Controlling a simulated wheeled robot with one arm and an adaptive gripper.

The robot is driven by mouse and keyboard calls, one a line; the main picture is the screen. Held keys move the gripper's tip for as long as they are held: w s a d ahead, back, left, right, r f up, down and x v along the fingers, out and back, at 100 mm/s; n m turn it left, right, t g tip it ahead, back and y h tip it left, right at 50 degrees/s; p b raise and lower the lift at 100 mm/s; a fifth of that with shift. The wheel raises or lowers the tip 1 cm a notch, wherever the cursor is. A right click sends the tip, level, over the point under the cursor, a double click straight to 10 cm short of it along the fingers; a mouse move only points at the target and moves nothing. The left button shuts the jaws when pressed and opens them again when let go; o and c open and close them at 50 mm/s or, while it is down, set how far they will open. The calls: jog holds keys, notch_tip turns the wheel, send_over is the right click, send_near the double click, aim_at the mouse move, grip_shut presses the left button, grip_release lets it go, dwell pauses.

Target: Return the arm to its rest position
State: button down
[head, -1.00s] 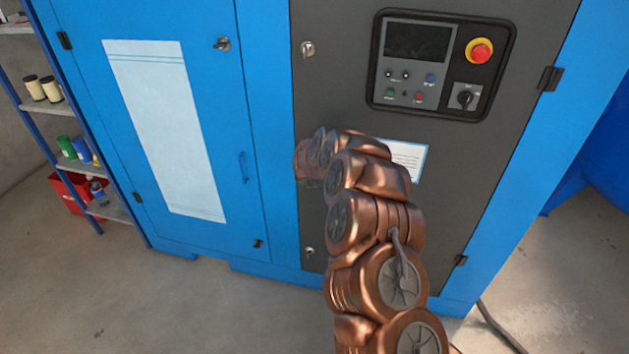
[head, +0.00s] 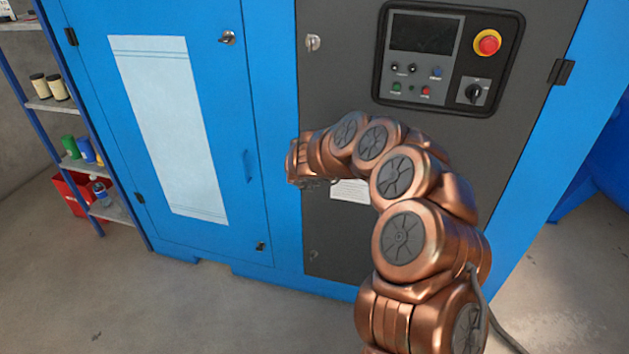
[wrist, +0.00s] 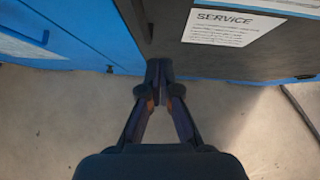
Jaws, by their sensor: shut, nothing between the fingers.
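My copper-coloured arm rises from the lower right in the head view and bends over to the left in front of the dark grey cabinet panel (head: 340,240). In that view the arm's end is by the panel's left edge, and the fingers cannot be made out. In the wrist view my gripper (wrist: 160,80) is shut, with its two fingertips together and nothing between them. It points past the cabinet's lower edge, with the concrete floor around and below it.
The panel carries a control unit (head: 448,56) with a red emergency button (head: 487,43) and a black rotary switch (head: 473,92). A service label (wrist: 232,27) is close by. A blue door (head: 225,120) stands left, shelves (head: 75,150) farther left. Floor in front is open.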

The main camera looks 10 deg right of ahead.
jog(key=shift+v, duration=1.75)
jog(key=a+r+n+t+y, duration=0.2)
jog(key=a+r+n+y, duration=0.15)
jog(key=r, duration=0.45)
jog(key=a+r+n+t+y, duration=0.1)
jog(key=a+r+n+y, duration=0.1)
jog(key=a+r+n, duration=0.4)
jog(key=s+a+r+n+g+y+p, duration=0.2)
jog(key=s+a+r+n+y, duration=0.35)
jog(key=s+r+n, duration=0.55)
jog(key=s+d+f+n+g+h+p, duration=0.1)
jog(key=s+f+n+g, duration=0.2)
jog(key=s+n, duration=0.45)
jog(key=s+d+f+n+g, duration=0.1)
jog(key=s+f+n+g, duration=0.2)
jog(key=s, duration=0.7)
jog(key=s+d+f+n+g+h+p, duration=0.1)
jog(key=s+d+f+n+g+h, duration=0.1)
jog(key=s+d, duration=0.8)
jog(key=s+d+f+n+g+h+p, duration=0.1)
jog(key=s+d+f+n+g+h, duration=0.2)
jog(key=s+d, duration=0.7)
jog(key=s+f+n+h, duration=0.1)
jog(key=s+n+h, duration=0.1)
jog(key=s+n, duration=0.1)
jog(key=shift+s+f, duration=0.25)
jog(key=shift+s, duration=0.55)
